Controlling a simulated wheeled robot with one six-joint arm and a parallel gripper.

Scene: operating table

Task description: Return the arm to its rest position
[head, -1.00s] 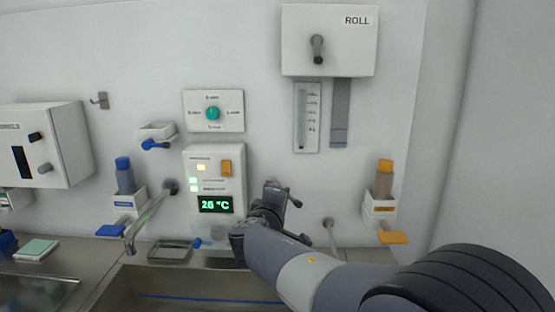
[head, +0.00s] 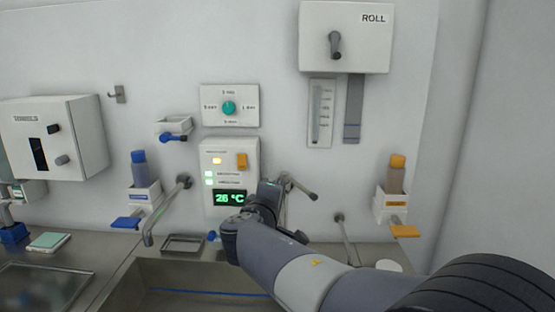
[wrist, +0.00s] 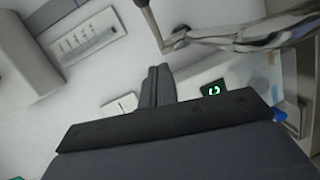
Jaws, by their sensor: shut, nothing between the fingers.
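My gripper (head: 268,190) is at the end of my grey arm, which reaches in from the lower right in the head view. It is in front of the wall, just right of the temperature panel (head: 230,178) reading 26 °C, and overlaps its lower right edge. In the wrist view the two dark fingers of my gripper (wrist: 157,84) lie together with nothing between them. The green digits of the panel (wrist: 212,89) show just right of the fingers there. A metal lever (head: 300,187) sticks out right beside the gripper; I cannot tell whether they touch.
A steel sink (head: 180,285) lies below, with a tap (head: 165,212) at left. A blue-topped bottle (head: 139,170) and an orange-topped bottle (head: 397,173) sit in wall holders. A roll dispenser (head: 345,38) hangs above right, a white cabinet (head: 75,135) at left.

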